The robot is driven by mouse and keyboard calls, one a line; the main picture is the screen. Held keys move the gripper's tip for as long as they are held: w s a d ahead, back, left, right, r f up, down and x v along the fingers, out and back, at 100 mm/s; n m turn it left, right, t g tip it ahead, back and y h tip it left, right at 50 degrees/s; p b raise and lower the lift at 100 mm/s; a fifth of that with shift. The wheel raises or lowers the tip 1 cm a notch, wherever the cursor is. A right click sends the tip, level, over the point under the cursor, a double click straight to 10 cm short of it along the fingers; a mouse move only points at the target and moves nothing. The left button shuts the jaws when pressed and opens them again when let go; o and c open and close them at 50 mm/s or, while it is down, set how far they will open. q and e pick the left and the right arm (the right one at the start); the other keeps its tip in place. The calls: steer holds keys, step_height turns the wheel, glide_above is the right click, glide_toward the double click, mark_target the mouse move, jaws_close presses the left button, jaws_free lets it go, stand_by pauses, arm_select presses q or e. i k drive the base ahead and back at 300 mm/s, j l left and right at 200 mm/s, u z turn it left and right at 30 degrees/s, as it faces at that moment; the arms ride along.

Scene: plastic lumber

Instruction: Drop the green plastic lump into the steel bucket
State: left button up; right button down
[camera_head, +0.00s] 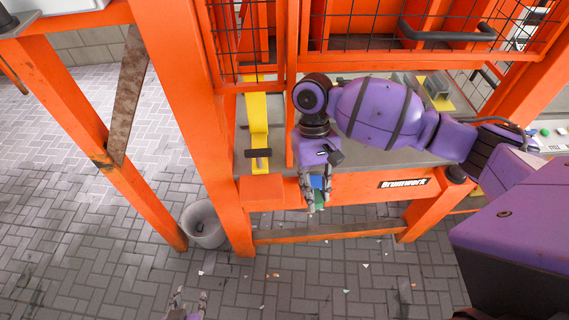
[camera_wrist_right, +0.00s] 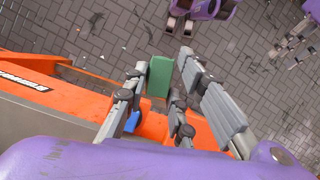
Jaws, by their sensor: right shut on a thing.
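My right gripper (camera_head: 317,202) points down in front of the orange machine frame and is shut on the green plastic lump (camera_head: 320,202). In the right wrist view the green lump (camera_wrist_right: 160,76) shows between the fingers (camera_wrist_right: 162,80), near their tips. The steel bucket (camera_head: 209,239) stands upright on the floor, to the left of and below the right gripper in the head view, beside an orange post. Its bottom inside is not clear to see. My left gripper (camera_head: 190,295) is at the bottom edge of the head view, fingers apart and empty, over the floor.
An orange post (camera_head: 212,130) rises between the bucket and the right gripper. An orange crossbar (camera_head: 370,190) and a low beam (camera_head: 325,231) lie near the right arm. A yellow bar (camera_head: 258,125) is behind it. Small scraps (camera_head: 276,275) litter the brick floor.

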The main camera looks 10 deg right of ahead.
mark_target(213, 231)
steer(key=j+z, duration=0.25)
steer(key=j, duration=1.55)
steer(key=i+j+z, duration=0.1)
steer(key=j, duration=0.75)
steer(key=i+j+z, duration=0.1)
steer(key=j, duration=0.75)
